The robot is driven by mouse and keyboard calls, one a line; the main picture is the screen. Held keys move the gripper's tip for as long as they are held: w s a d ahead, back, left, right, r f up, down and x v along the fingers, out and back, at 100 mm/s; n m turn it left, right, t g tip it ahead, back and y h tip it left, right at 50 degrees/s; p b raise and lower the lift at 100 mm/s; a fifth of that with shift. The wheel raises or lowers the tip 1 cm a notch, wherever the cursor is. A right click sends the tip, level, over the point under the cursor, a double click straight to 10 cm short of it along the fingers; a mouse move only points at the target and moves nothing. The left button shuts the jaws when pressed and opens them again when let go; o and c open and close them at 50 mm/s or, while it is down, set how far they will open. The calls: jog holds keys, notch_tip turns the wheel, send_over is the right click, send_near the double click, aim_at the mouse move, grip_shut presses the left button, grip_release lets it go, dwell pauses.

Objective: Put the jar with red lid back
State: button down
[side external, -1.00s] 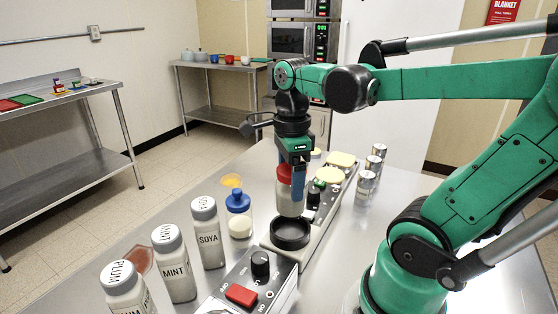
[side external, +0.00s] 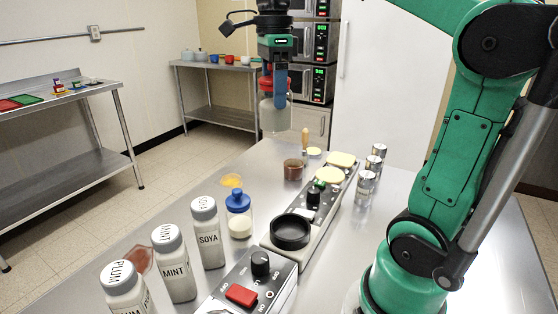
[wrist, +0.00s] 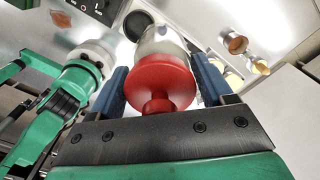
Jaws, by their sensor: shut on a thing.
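The jar with the red lid (side external: 272,116) hangs upright in my gripper (side external: 280,84), well above the steel table. My gripper is shut on it, with its blue fingers on either side. In the wrist view the red lid (wrist: 160,85) with its knob sits between the two blue fingers, and the pale jar body (wrist: 160,42) shows beyond it. A similar jar with a blue lid (side external: 238,203) stands on the table, with pale contents. A black round ring (side external: 290,231) sits on the grey device below and to the right of the held jar.
Shaker bottles marked soya (side external: 207,234), mint (side external: 174,266) and plum (side external: 124,290) stand at the left front. A brown pot (side external: 293,169) with a wooden handle stands behind. Several small metal cans (side external: 366,181) stand at right. A control box with a red switch (side external: 242,295) is in front.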

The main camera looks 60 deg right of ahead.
jog(key=w+d+f, duration=0.4)
jog(key=w+d, duration=0.1)
jog(key=w, duration=0.2)
jog(key=f, duration=1.9)
jog(key=shift+s+d+f, duration=0.15)
jog(key=shift+d+f, duration=0.05)
jog(key=shift+f, duration=0.1)
jog(key=shift+f, duration=0.15)
grip_release()
notch_tip(320, 180, up, 12)
jog(key=s+a+f+n+t, duration=0.1)
jog(key=s+a+n+t, duration=0.2)
jog(key=a+n, duration=0.5)
jog(key=s+a+f+n+t, duration=0.1)
jog(key=s+a+n+t, duration=0.2)
jog(key=a+n, duration=0.5)
jog(key=shift+s+f+n+t, duration=0.2)
jog(key=shift+f+n+t, duration=0.3)
jog(key=shift+n, duration=5)
